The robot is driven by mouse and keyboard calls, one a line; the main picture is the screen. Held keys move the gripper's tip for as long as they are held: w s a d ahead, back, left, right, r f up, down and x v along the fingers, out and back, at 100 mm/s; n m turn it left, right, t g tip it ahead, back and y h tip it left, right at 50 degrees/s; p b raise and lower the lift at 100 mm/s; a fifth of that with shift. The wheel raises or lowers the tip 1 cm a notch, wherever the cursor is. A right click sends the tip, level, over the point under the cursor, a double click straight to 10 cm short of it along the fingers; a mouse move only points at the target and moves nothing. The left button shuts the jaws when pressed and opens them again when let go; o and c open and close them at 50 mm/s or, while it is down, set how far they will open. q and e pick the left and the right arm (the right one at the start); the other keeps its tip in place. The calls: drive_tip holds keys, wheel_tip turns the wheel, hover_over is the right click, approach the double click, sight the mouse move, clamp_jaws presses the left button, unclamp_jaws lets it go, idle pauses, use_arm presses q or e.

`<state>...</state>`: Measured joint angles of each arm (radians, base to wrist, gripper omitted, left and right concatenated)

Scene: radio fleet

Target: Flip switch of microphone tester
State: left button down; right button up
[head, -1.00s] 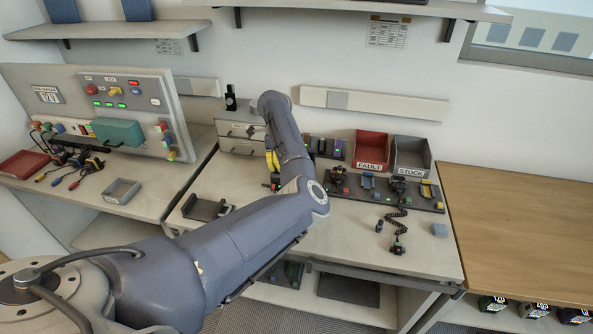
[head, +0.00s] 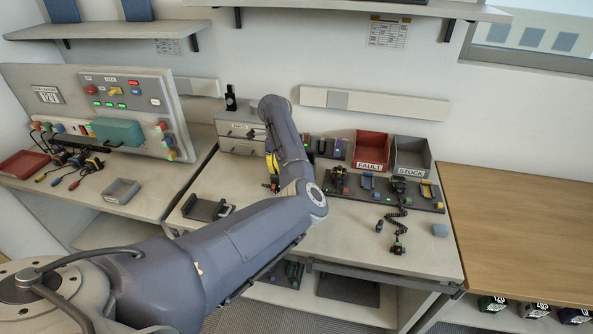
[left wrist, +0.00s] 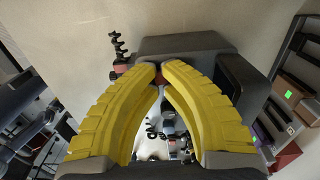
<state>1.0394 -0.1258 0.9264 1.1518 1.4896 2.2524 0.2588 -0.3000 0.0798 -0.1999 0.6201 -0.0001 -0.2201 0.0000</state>
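My left gripper (head: 272,168) is mostly hidden behind my own arm in the head view; only a yellow sliver shows over the bench. In the left wrist view its two yellow fingers (left wrist: 162,68) bow inward and their tips nearly meet. The tips are right in front of a dark grey box-shaped device (left wrist: 190,44), which may be the microphone tester. A small dark red bit shows at the tips; I cannot tell whether it is gripped. No switch can be made out clearly. In the head view a small dark device (head: 268,186) shows beside the gripper, partly hidden. My right gripper is not in view.
A red FAULT bin (head: 371,148) and a grey STOCK bin (head: 411,155) stand at the back of the bench. Radios on a dark rack (head: 430,201) and a coiled-cord handset (head: 398,248) lie right of my arm. A dark cradle (head: 203,208) lies left. The bench front is largely clear.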

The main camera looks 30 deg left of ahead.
use_arm(q)
drive_tip(key=shift+f, duration=0.2)
drive_tip(key=shift+r, duration=3.55)
